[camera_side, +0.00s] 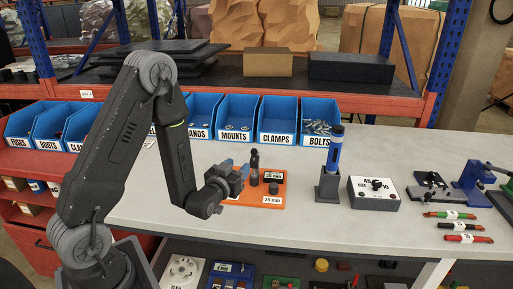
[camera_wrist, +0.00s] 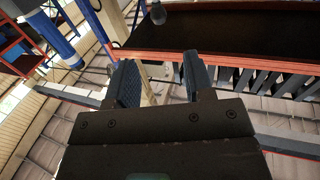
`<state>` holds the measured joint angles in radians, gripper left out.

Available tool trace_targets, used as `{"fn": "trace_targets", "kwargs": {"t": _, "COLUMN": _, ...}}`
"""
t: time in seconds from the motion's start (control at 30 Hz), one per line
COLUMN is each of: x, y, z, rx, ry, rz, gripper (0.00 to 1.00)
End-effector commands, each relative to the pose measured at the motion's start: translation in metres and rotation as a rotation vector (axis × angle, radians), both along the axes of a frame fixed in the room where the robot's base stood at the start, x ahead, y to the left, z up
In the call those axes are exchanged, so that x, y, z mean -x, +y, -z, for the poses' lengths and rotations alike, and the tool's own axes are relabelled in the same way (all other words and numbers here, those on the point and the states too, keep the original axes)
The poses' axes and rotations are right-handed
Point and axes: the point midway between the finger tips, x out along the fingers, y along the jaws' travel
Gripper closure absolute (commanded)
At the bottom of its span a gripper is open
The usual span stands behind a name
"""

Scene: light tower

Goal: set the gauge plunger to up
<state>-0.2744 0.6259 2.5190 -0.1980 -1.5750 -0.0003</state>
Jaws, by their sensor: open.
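An orange gauge plate (camera_side: 245,202) with labels such as "25 mm" and "35 mm" lies on the grey bench in the side view. A dark upright post with a rounded knob (camera_side: 254,160) stands at its back; it looks like the plunger. A short dark cylinder (camera_side: 273,187) stands on the plate at right.
Blue bins (camera_side: 237,115) line the back of the bench. A grey holder (camera_side: 329,186) with a blue tool stands to the right, then a dial box (camera_side: 375,193), a vise-like fixture (camera_side: 478,182) and several markers (camera_side: 460,226). Bare bench lies before the plate.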

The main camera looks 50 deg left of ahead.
Motion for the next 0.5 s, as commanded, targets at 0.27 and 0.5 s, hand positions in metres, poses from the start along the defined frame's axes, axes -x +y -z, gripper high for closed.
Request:
{"fn": "trace_targets", "kwargs": {"t": 0.27, "x": -0.044, "y": 0.023, "z": -0.001, "rx": 0.000, "ry": -0.002, "rz": -0.001, "gripper": 0.52}}
{"fn": "trace_targets", "kwargs": {"t": 0.5, "x": -0.086, "y": 0.044, "z": -0.001, "rx": 0.000, "ry": 0.000, "rz": 0.000, "gripper": 0.52}}
